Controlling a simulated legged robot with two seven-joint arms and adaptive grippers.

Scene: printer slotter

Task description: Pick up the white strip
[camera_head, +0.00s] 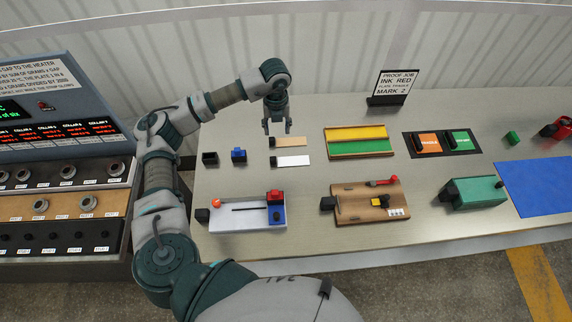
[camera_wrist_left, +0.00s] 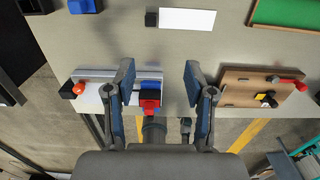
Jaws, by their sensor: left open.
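The white strip (camera_head: 293,160) lies flat on the table with a small black block at its left end. It also shows at the top of the left wrist view (camera_wrist_left: 188,19). A tan strip (camera_head: 290,142) with a similar black end lies just behind it. My left gripper (camera_head: 277,130) is open and empty, pointing down above the table near the tan strip. In the left wrist view its two fingers (camera_wrist_left: 160,85) are spread apart, with the white strip beyond them. My right gripper is not in view.
A black block (camera_head: 209,158) and a blue block (camera_head: 239,155) stand left of the strips. A yellow and green tray (camera_head: 359,141) is to the right. A white slotted device (camera_head: 246,216) and a wooden board device (camera_head: 366,204) stand in front. Bare table surrounds the strip.

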